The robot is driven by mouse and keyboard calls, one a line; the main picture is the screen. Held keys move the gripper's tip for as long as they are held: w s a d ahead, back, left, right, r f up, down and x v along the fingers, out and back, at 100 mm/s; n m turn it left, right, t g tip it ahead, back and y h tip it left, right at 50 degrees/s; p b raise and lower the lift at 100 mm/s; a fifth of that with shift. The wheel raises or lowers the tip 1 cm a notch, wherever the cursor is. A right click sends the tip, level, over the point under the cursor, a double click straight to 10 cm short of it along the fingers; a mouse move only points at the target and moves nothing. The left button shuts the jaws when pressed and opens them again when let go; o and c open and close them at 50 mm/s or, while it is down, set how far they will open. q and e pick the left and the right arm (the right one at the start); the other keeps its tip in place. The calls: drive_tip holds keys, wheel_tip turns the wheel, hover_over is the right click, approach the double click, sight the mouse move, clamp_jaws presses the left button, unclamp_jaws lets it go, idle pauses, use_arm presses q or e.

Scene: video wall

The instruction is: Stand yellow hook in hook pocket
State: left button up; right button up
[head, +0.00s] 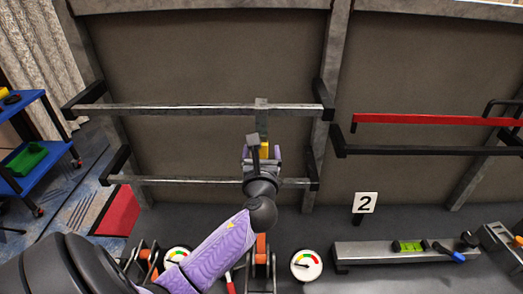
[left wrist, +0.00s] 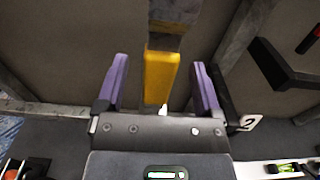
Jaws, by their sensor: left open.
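The yellow hook (head: 264,150) shows as a short yellow block below the upper metal rail, in front of the dark wall panel. In the left wrist view the yellow hook (left wrist: 160,78) stands upright between my fingers, with gaps on both sides. A grey-brown piece (left wrist: 168,38) adjoins its top. My left gripper (head: 262,157) has its purple fingers spread either side of the hook; it also shows in the left wrist view (left wrist: 160,85). I cannot tell which part is the hook pocket. My right gripper is out of view.
The upper rail (head: 190,109) and lower rail (head: 195,181) cross the panel behind my gripper. A red bar (head: 430,119) is at right. A "2" sign (head: 365,203), a gauge (head: 306,265) and a grey beam (head: 375,252) stand below. A blue cart (head: 40,175) is at left.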

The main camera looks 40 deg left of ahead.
use_arm(q)
drive_tip(key=shift+x, duration=0.8)
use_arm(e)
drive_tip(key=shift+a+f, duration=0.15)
use_arm(q)
drive_tip(key=shift+c, duration=0.2)
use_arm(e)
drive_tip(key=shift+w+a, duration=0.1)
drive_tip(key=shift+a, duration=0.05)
use_arm(q)
drive_tip(key=c, duration=0.5)
clamp_jaws()
drive_tip(key=shift+c, duration=1)
unclamp_jaws()
clamp_jaws()
drive_tip(key=shift+r+p, duration=1.7)
drive_tip(key=shift+p, duration=0.25)
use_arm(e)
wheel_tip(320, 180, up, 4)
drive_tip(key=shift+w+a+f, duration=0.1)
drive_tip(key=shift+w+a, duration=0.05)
